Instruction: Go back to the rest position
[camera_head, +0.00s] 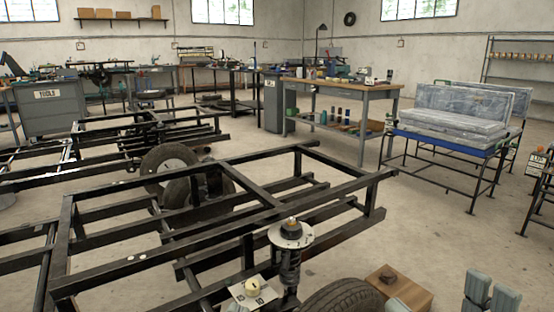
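A black coil spring with a strut (289,268) stands upright beside the black chassis frame (250,210). A round light metal plate (291,235) with a small knob sits on its top. The rest of that gripper is cut off by the picture edge.
A tyre (345,298) and a wooden block (404,287) are at the bottom. A small pale numbered plate (254,291) is left of the spring. A workbench (363,92), a blue-topped rack (448,143) and a grey tool cabinet (50,108) stand farther back. Floor is open at right.

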